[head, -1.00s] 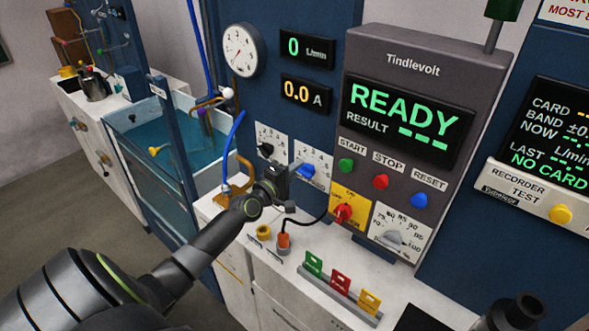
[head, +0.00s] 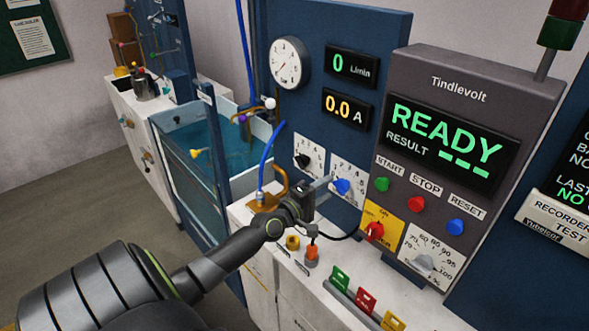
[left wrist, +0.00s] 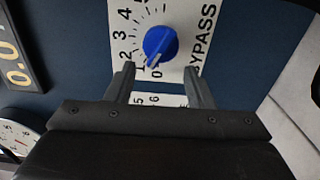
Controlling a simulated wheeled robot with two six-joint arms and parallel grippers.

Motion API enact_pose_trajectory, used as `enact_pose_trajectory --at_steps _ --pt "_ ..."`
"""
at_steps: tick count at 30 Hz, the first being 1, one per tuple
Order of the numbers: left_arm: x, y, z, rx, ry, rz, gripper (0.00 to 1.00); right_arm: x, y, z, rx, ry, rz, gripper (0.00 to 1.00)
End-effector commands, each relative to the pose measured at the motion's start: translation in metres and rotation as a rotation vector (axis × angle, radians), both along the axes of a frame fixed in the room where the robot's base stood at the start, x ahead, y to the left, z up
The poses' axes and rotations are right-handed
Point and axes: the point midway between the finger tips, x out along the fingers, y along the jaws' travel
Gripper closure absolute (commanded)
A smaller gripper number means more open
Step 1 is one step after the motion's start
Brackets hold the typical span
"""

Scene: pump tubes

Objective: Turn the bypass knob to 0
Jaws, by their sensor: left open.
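The bypass knob (head: 342,186) is blue and sits on a white numbered dial plate on the blue panel. In the left wrist view the knob (left wrist: 160,43) shows close up, with part of the word BYPASS beside it. Its white pointer mark points down-left, near the 0 and 1 marks; I cannot tell exactly which. My left gripper (head: 322,186) is in front of the dial, just left of the knob in the head view. In the left wrist view its open fingers (left wrist: 158,78) are spread below the knob, with nothing between them. My right gripper is not in view.
A black knob (head: 303,160) on another dial is close on the left. The grey Tindlevolt box (head: 460,95) with its buttons and a red switch (head: 374,231) stands at the right. A blue hose (head: 270,158) and an orange plug (head: 312,252) are near my left arm.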

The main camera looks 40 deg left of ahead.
Motion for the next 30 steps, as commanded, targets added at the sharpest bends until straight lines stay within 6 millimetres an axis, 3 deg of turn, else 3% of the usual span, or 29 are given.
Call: enact_pose_trajectory --at_steps 9,18,24,30 --pt "-0.066 0.004 0.000 0.002 0.004 -0.002 0.52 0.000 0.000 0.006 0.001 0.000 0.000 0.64" --pt "-0.116 0.005 -0.001 0.002 0.003 -0.005 0.52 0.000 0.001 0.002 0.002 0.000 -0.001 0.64" --pt "-0.131 0.006 0.000 0.001 0.002 -0.004 0.52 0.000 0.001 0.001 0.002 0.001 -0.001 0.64" --pt "-0.133 0.006 0.001 0.000 0.001 -0.005 0.52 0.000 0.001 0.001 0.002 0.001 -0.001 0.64"
